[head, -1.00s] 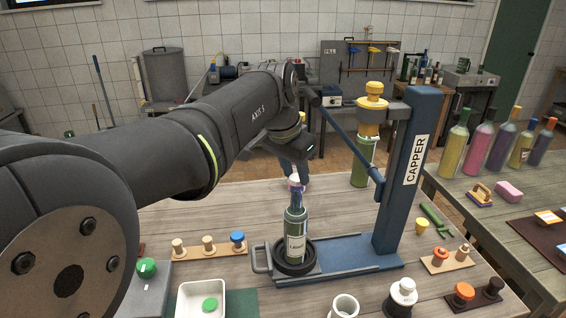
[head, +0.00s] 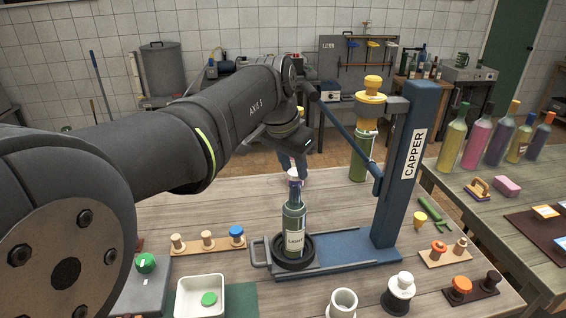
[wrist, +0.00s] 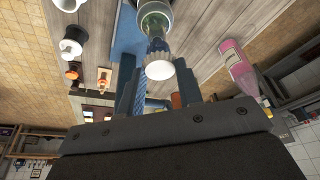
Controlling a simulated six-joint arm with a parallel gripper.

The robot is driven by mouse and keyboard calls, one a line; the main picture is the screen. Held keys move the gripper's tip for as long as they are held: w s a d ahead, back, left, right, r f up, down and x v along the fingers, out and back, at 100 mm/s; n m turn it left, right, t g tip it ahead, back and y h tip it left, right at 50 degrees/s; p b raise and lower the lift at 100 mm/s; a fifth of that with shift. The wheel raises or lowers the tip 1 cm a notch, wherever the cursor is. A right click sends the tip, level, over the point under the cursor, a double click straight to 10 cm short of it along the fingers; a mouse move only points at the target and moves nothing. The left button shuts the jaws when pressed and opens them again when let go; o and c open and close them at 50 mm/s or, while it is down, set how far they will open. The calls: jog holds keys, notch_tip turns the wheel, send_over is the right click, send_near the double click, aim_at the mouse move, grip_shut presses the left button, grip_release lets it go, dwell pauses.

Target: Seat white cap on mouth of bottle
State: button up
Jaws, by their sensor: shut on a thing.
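The green bottle (head: 294,222) with a white label stands upright in the dark round holder of the blue capper base. My gripper (wrist: 157,84) is directly above its neck, with the fingers pointing toward it. The white cap (wrist: 158,69), with a fluted rim, is held at the fingertips. It lines up with the bottle's neck (wrist: 157,22) in the wrist view. In the head view the cap (head: 295,173) shows small at the top of the neck. I cannot tell whether it touches the mouth, as the contact is hidden.
The blue capper post (head: 408,165) stands right of the bottle, with its lever slanting close to my wrist. A white tray (head: 181,302) holds a green disc. Stoppers on a wooden strip (head: 222,245) lie left. A white mug (head: 342,304) and a black-and-white stopper (head: 400,292) stand in front.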

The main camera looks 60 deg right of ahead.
jog(key=shift+f, duration=1.05)
dwell(0.4)
jog(key=o, duration=1)
jog(key=shift+o, duration=0.2)
jog(key=v, duration=1.7)
jog(key=shift+r, duration=0.25)
jog(key=shift+f, duration=0.15)
